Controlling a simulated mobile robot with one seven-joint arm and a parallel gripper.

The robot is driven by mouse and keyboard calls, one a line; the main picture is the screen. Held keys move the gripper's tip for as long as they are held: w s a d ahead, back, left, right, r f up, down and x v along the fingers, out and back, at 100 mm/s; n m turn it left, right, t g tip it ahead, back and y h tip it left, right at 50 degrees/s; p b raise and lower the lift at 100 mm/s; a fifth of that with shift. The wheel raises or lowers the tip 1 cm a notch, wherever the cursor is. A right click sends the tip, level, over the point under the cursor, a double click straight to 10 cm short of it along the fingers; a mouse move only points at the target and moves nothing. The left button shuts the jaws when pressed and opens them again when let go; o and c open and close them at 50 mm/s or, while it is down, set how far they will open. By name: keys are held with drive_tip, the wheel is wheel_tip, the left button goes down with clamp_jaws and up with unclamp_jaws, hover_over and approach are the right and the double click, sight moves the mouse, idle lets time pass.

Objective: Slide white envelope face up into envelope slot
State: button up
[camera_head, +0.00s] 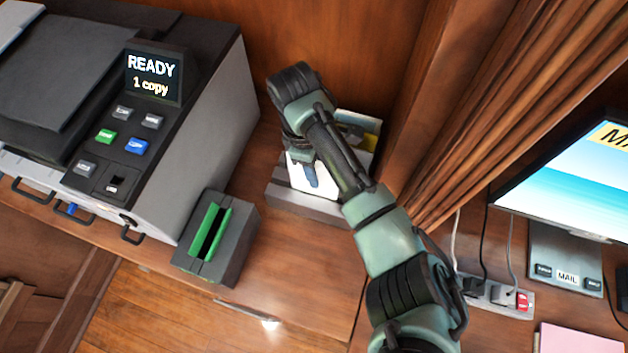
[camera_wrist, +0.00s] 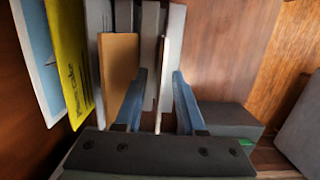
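A white envelope (camera_head: 327,184) stands in a grey rack (camera_head: 325,207) beside the wooden partition, partly hidden by my arm. In the wrist view a thin white edge, seemingly this envelope (camera_wrist: 162,85), stands upright between the two blue fingers of my gripper (camera_wrist: 159,76). The fingers are apart, with a gap on each side of that edge. In the head view my gripper (camera_head: 309,170) is over the rack, mostly hidden by the arm. The envelope slot appears to be the green-rimmed opening (camera_head: 222,232) in a dark box left of the rack; the wrist view shows its side (camera_wrist: 228,120).
A tan envelope (camera_wrist: 117,70) stands close to the left finger, with yellow (camera_wrist: 70,60) and blue-white (camera_wrist: 38,55) items farther left. A printer (camera_head: 205,100) reading "READY 1 copy" stands at left. A power strip (camera_head: 495,295) and monitor (camera_head: 570,180) are at right.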

drive_tip(key=shift+f, duration=0.2)
drive_tip(key=shift+c, duration=0.3)
clamp_jaws()
idle(1.3)
